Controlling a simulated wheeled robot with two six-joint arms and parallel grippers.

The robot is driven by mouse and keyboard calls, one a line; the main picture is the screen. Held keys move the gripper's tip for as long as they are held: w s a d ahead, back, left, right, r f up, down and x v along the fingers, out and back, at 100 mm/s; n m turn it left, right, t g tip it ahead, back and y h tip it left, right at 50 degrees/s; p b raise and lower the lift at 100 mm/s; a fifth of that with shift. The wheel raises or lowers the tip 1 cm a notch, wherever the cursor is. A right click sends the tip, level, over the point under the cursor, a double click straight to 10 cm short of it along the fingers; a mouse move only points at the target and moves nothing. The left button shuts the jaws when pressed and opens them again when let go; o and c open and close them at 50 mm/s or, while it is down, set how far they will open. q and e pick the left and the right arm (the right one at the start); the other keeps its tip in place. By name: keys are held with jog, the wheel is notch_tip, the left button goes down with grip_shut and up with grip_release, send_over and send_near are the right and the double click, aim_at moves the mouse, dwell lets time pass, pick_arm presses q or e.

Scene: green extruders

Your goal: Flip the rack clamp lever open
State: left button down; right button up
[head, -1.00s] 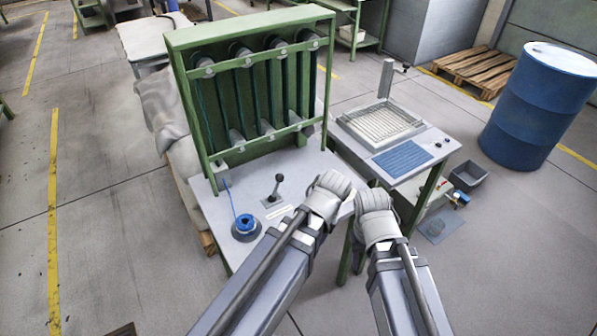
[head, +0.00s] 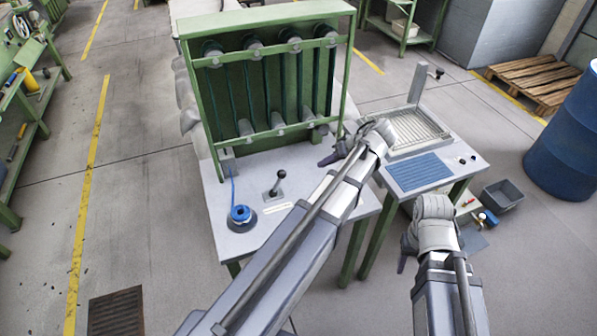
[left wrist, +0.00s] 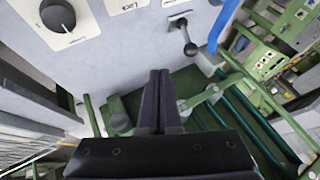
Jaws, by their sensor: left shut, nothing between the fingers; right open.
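A black-knobbed lever (head: 277,183) stands on a small plate on the grey table in front of the green rack (head: 222,112). It leans slightly to the right. The left wrist view shows its ball knob and arm (left wrist: 187,38) beyond my shut fingertips, apart from them. My left gripper (head: 330,160) is at the rack's lower right, right of the lever and pointing left. Its dark fingers (left wrist: 159,85) are together and empty. My right gripper (head: 404,256) hangs low at the right, beyond the table's right edge, its jaws open. Its far finger is hidden.
A blue spool (head: 241,214) on a dark base sits left of the lever, with a blue strap rising to the rack's foot. A round dial (left wrist: 58,15) is on the table top. A side table with a tray (head: 420,130) stands to the right.

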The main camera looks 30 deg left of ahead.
pick_arm(q)
jog(key=shift+f, duration=0.1)
jog(key=b, duration=0.7)
send_near(278, 183)
jog(key=w+f, duration=0.1)
jog(key=w+a+f, duration=0.2)
jog(key=shift+w+f, duration=0.1)
jog(key=shift+w, duration=0.2)
jog(key=shift+s, duration=0.1)
